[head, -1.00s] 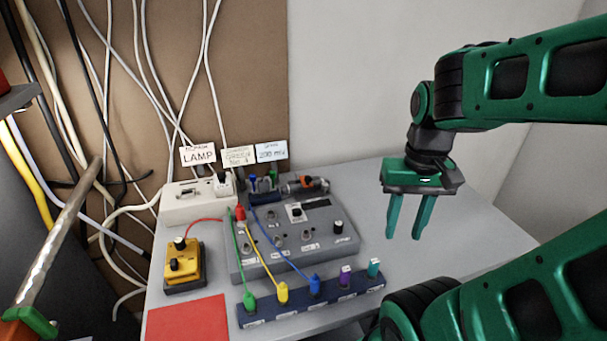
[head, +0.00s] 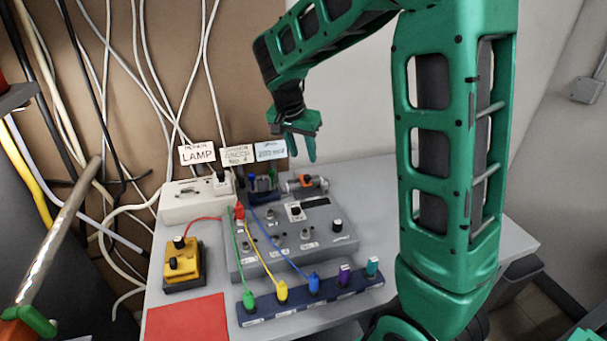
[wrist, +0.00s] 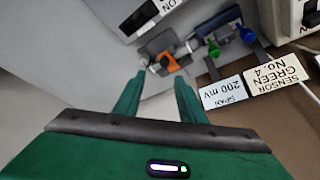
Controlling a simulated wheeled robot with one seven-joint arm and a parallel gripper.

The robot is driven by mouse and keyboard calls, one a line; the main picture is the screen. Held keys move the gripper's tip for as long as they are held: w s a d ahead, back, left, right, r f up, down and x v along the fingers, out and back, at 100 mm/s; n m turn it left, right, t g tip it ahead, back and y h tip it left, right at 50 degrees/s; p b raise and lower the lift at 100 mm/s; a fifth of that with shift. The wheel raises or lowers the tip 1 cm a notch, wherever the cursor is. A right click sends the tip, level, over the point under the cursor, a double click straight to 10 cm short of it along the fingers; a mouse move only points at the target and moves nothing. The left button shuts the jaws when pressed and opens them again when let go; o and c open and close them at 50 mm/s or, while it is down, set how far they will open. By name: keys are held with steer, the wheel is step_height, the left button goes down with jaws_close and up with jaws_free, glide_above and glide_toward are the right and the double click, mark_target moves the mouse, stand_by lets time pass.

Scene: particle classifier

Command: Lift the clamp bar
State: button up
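At the back of the grey control box (head: 330,240) is a short dark blue bar (head: 266,198) near blue and green plugs. It also shows at the top of the wrist view (wrist: 218,20). Beside it is a grey cylinder with an orange lever (head: 310,182), seen in the wrist view (wrist: 168,62) just beyond my fingertips. I cannot tell for sure which of these is the clamp bar. My gripper (head: 301,157) is open and empty, fingers pointing down, above the back of the box. The wrist view shows clear space between its fingers (wrist: 160,78).
Label cards (head: 270,150) stand at the back, close left of my gripper. A white power strip (head: 190,205), a yellow switch box (head: 184,262), a red mat (head: 188,318) and a dark blue plug strip (head: 270,312) with coloured leads surround the box. The table's right side is clear.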

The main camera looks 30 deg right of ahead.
mark_target(306, 176)
steer(key=x, duration=0.7)
steer(key=w+x, duration=0.1)
steer(key=x, duration=0.3)
steer(key=shift+a, duration=0.25)
steer(key=shift+c, duration=0.6)
jaws_close()
steer(key=shift+a, duration=0.25)
steer(key=shift+w+d, duration=0.1)
steer(key=shift+d, duration=0.05)
